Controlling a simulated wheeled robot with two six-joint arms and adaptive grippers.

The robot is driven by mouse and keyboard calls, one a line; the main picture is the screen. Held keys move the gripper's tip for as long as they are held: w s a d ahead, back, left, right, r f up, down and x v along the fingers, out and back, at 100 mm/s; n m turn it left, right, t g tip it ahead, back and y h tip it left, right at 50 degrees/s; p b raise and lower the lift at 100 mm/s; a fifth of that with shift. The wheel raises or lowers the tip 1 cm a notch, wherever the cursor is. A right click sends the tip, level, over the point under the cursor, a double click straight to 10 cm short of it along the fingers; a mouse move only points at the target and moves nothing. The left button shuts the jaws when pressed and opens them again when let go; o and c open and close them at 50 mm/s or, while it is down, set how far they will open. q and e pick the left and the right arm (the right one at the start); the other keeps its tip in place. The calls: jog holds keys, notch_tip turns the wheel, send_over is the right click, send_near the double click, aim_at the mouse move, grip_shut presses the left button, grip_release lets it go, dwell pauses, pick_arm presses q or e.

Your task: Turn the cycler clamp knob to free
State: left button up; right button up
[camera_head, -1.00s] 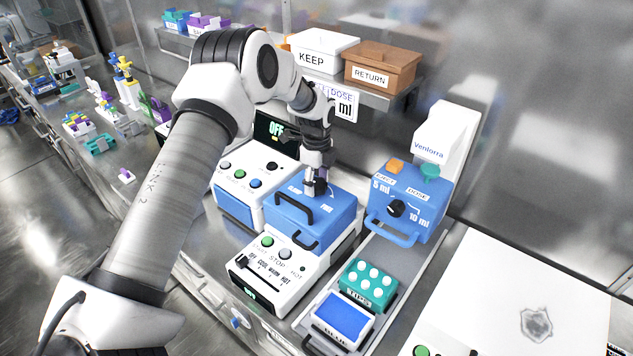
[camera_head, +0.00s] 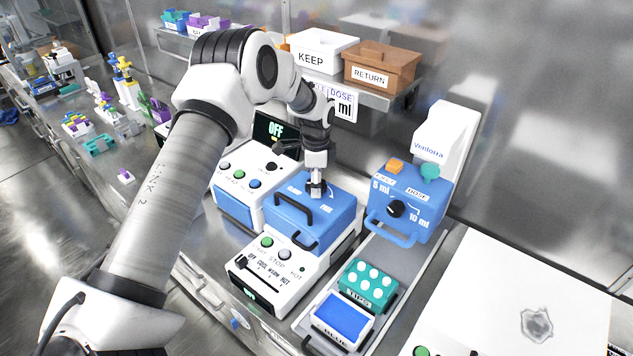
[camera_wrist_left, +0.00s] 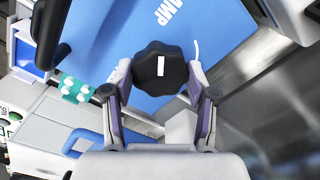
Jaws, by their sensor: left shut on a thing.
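The cycler (camera_head: 268,281) is a white machine with a blue lid (camera_head: 335,212) and a black handle. The clamp knob (camera_wrist_left: 160,72) is black and lobed, with a white pointer mark, on the blue lid in the left wrist view. My left gripper (camera_head: 316,190) points down onto the lid. It is shut on the knob, with a finger on each side in the left wrist view (camera_wrist_left: 158,95). The white mark runs nearly upright in that view. The gripper hides the knob in the head view. My right gripper is not in view.
A blue-fronted Ventorra dosing machine (camera_head: 408,205) stands to the right. A teal tips rack (camera_head: 369,284) and a blue-topped block (camera_head: 342,318) sit in front of it. A shelf behind holds a white KEEP bin (camera_head: 322,50) and a brown RETURN bin (camera_head: 382,66).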

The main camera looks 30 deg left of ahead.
pick_arm(q)
jog(key=n, duration=0.3)
jog(key=shift+s+f+n, duration=0.2)
jog(key=shift+f+n, duration=0.05)
jog(key=shift+n, duration=0.15)
jog(key=n, duration=0.3)
jog(key=shift+n, duration=0.3)
jog(key=n, duration=0.3)
jog(key=shift+n+p, duration=0.3)
jog(key=shift+p, duration=0.1)
jog(key=n, duration=0.3)
jog(key=shift+n, duration=0.3)
jog(key=n+p, duration=0.1)
jog(key=n, duration=0.2)
jog(key=shift+n, duration=0.3)
jog(key=n, duration=0.3)
jog(key=shift+n+p, duration=0.3)
jog(key=shift+n, duration=0.1)
jog(key=n+p, duration=0.1)
jog(key=n, duration=0.5)
jog(key=shift+n, duration=0.3)
